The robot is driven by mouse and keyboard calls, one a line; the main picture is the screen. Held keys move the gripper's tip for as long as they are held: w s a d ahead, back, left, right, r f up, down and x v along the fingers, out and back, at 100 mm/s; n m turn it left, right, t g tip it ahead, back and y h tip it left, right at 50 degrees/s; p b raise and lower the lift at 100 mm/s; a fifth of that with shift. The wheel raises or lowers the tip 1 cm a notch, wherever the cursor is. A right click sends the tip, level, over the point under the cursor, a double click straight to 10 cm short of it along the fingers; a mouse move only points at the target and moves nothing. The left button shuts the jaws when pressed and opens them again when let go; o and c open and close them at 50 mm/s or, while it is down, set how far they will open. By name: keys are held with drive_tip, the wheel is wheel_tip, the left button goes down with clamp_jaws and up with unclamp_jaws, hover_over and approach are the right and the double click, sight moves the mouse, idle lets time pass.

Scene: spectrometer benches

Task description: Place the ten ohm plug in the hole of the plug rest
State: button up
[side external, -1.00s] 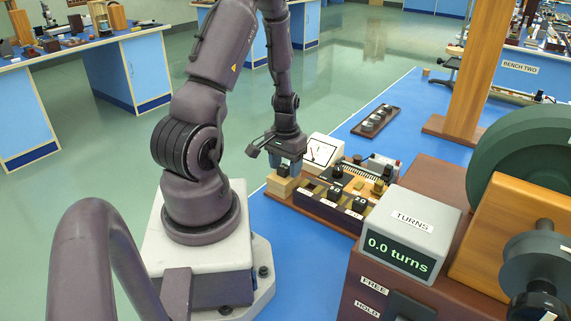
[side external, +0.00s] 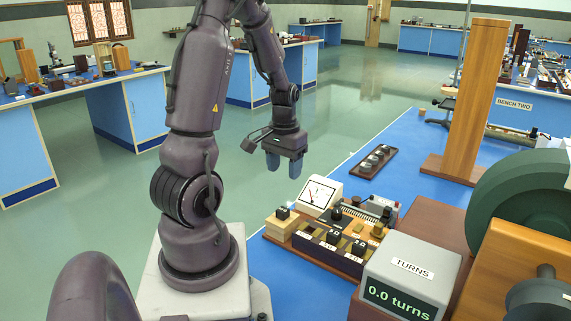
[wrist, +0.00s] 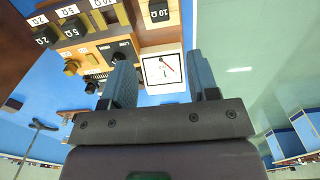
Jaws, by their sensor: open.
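The ten ohm plug (side external: 283,213) is a small black block, marked 10 Ω in the wrist view (wrist: 159,11). It stands upright on the plug rest (side external: 281,230), a pale wooden block at the left end of the resistance box (side external: 335,245). The rest also shows under the plug in the wrist view (wrist: 160,34). The hole is hidden beneath the plug, so its depth in the hole cannot be seen. My gripper (side external: 284,164) is open and empty, well above the rest and apart from the plug. Its two blue-grey fingers (wrist: 162,75) are spread in the wrist view.
Several other black plugs stand in the box's front row. A white dial meter (side external: 319,196) stands behind the box. A dark tray with round pieces (side external: 375,161) lies farther back. The turns display (side external: 410,275) and green wheel (side external: 520,200) are at right. The air around my gripper is clear.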

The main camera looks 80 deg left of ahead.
drive_tip(key=w+d+r+m+t, duration=0.1)
drive_tip(key=w+d+r+m, duration=0.15)
drive_tip(key=d+r, duration=0.4)
drive_tip(key=w+d+r+m+t, duration=0.2)
drive_tip(key=w+d+r, duration=0.25)
drive_tip(key=d, duration=0.35)
drive_tip(key=s+d+r+m+t, duration=0.1)
drive_tip(key=s+d+r+m, duration=0.1)
drive_tip(key=d, duration=0.3)
drive_tip(key=s+d+r+m+t, duration=0.1)
drive_tip(key=s+d+r+m, duration=0.1)
drive_tip(key=d, duration=0.4)
wheel_tip(320, 180, up, 2)
drive_tip(key=shift+s+d+t, duration=0.15)
drive_tip(key=shift+s+t, duration=0.15)
drive_tip(key=shift+s, duration=0.25)
